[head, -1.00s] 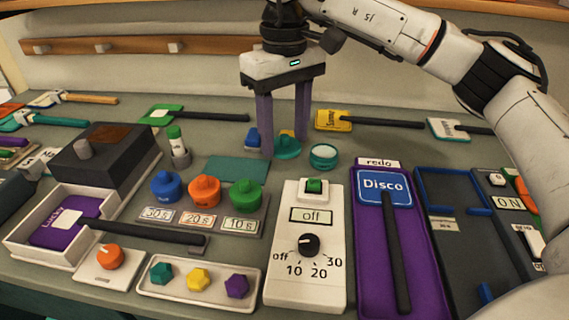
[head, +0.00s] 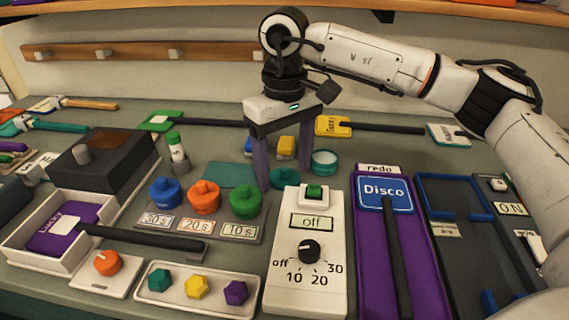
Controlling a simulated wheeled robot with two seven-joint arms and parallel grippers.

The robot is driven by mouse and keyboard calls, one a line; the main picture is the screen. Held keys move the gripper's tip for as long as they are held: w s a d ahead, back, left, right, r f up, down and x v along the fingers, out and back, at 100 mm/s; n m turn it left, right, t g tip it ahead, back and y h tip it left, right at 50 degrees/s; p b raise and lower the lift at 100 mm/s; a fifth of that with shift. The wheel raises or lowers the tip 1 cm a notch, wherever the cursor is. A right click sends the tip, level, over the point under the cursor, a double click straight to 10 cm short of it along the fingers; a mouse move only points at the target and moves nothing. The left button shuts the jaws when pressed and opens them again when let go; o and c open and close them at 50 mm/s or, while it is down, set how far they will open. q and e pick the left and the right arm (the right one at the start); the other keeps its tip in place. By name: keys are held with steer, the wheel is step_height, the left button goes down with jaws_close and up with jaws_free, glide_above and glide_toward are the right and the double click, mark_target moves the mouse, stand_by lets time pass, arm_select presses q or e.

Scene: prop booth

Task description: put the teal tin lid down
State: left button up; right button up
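My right gripper (head: 275,185) comes down behind the white timer box, fingers pointing down. It is shut on the teal tin lid (head: 280,178), which shows between the two fingers. The box's back edge is close in front of the lid, so I cannot tell how high the lid is above the table. The open teal tin (head: 324,161) stands to the right of the gripper. A flat teal mat (head: 230,174) lies to its left. My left gripper is not in view.
The white timer box (head: 307,268) stands just in front of the gripper. Blue, orange and green knobbed pieces (head: 204,198) stand to the left. A blue block and a yellow block (head: 286,146) lie behind. The purple tray (head: 377,270) with the Disco sign is at right.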

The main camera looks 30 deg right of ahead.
mark_target(284, 169)
step_height(284, 169, up, 12)
steer(key=p, duration=0.1)
steer(key=shift+r, duration=0.2)
stand_by(0.4)
steer(key=shift+f, duration=0.1)
stand_by(0.3)
